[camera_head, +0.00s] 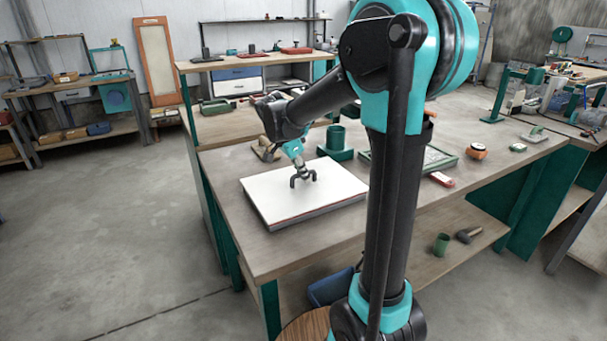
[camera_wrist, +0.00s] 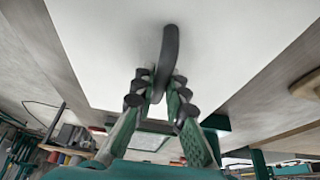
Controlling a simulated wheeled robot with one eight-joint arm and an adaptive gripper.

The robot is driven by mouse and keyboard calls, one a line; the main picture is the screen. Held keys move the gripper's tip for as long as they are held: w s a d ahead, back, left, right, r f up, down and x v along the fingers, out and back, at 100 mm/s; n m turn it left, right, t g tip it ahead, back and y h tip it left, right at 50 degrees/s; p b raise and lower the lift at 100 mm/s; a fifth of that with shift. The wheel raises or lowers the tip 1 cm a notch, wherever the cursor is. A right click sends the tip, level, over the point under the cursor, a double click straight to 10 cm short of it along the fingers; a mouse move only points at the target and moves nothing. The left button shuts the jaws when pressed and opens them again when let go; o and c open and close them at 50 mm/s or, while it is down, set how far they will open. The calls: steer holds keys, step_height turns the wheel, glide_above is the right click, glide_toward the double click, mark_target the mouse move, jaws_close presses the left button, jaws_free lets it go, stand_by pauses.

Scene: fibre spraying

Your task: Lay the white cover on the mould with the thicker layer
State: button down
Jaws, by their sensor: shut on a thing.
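The white cover (camera_head: 272,192) lies flat near the left front of the bench, with a thin red edge and a darker layer showing beneath it. What is under it is mostly hidden. My gripper (camera_head: 302,177) reaches down to its middle and is shut on its dark handle. In the wrist view the fingers of my gripper (camera_wrist: 160,82) close on the curved black handle (camera_wrist: 169,48) against the white cover (camera_wrist: 230,50). A green-framed tray-like mould (camera_head: 440,158) lies to the right, partly hidden behind my arm; its layer's thickness cannot be told.
A green cup-like holder (camera_head: 336,143) stands just behind the cover. An orange round tool (camera_head: 476,151) and a red tool (camera_head: 442,179) lie to the right on the bench (camera_head: 235,240). The front left of the bench is clear.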

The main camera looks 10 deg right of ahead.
steer(key=c, duration=1.6)
jaws_free()
steer(key=shift+o, duration=0.2)
steer(key=v, duration=1.2)
steer(key=shift+d+r, duration=0.1)
steer(key=shift+r, duration=0.05)
